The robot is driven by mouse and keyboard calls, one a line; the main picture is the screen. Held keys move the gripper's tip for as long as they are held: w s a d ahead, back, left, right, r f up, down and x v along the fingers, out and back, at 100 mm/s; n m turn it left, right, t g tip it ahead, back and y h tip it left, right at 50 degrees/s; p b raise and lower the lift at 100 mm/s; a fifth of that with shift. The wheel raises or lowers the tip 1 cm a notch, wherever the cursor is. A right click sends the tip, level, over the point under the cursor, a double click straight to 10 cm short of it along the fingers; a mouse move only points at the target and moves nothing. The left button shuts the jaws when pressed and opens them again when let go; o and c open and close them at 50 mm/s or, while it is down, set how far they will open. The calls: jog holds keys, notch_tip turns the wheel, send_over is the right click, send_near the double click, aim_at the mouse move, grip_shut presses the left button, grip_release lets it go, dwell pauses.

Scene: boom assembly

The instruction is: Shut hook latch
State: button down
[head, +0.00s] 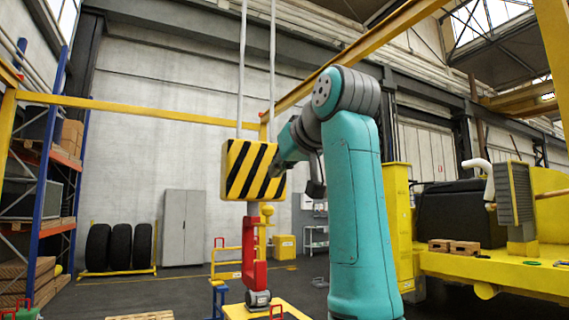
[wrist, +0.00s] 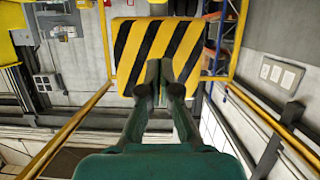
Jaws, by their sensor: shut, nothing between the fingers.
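A yellow block with black diagonal stripes (head: 240,170) hangs from two grey rods or cables in the head view. Below it hangs a red hook-shaped part (head: 250,250), with a yellow piece (head: 263,237) at its right side; I cannot tell whether this piece is the latch. A dark round fitting (head: 258,298) sits at the bottom of the red part. My gripper (wrist: 160,68) is shut and empty in the wrist view, in front of the striped block (wrist: 125,45). In the head view its tips are beside the block's right side; contact is unclear.
A yellow machine (head: 545,265) stands at the right. A blue-and-orange shelf (head: 50,170) and black tyres (head: 120,247) are at the left. Yellow beams (head: 120,108) cross overhead.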

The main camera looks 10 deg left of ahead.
send_over(268, 209)
jog(key=shift+f, duration=0.85)
jog(key=shift+s+d+f, duration=0.1)
jog(key=shift+d+f, duration=0.05)
jog(key=shift+f, duration=0.85)
jog(key=shift+s+d+f, duration=0.1)
jog(key=shift+d+f, duration=0.05)
jog(key=shift+f, duration=0.8)
